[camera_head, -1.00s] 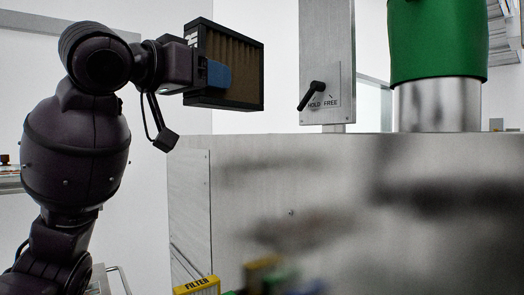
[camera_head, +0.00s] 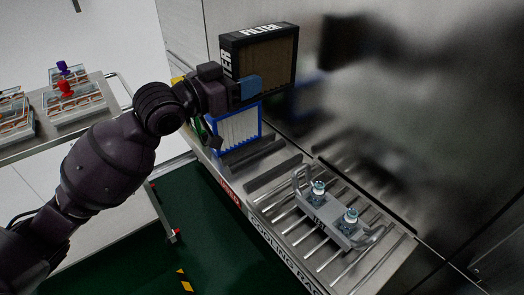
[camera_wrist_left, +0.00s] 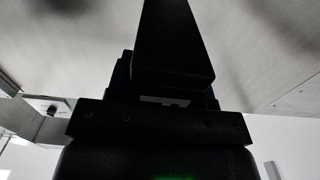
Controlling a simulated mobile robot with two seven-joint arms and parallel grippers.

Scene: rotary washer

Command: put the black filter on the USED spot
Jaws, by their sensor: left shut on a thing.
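The black filter (camera_head: 272,58) is a black-framed box with a brown pleated face and white FILTER lettering. My left gripper (camera_head: 246,89) is shut on its lower left part and holds it in the air above the steel shelf. The wrist view shows a dark block (camera_wrist_left: 172,45) at the jaws, too dark to make out clearly. A red label (camera_head: 229,191), which seems to read USED, is on the shelf's front edge. Dark slotted bars (camera_head: 272,174) lie on the shelf behind it, with nothing standing on them. My right gripper is not in view.
A blue-framed white filter (camera_head: 239,129) stands on the shelf just below the held filter. A cooling rack (camera_head: 285,222) of metal rods holds a handled grey fixture (camera_head: 325,222). A steel wall (camera_head: 420,100) rises behind. A side table (camera_head: 95,122) with trays stands left.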

